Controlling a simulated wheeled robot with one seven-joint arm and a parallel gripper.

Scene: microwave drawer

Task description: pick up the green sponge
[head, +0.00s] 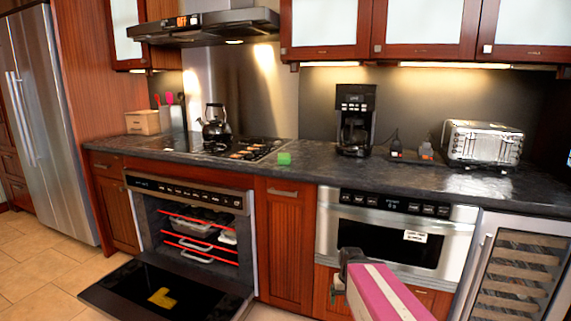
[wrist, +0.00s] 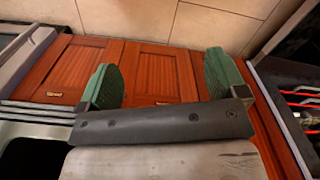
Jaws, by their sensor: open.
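The green sponge (head: 284,158) is a small bright green block in the head view. It sits on the dark countertop, just right of the gas cooktop and near the counter's front edge. My gripper (head: 338,288) is low in front of the cabinets, below the counter and to the right of the sponge. In the wrist view my gripper (wrist: 162,82) shows two green finger pads set wide apart with nothing between them. The sponge is not visible in the wrist view.
The oven door (head: 150,297) hangs open low at the left, with red-edged racks (head: 200,240) inside. A kettle (head: 215,127) stands on the cooktop (head: 245,150). A coffee maker (head: 355,120) and a toaster (head: 482,143) stand further right. Counter (head: 310,166) right of the sponge is clear.

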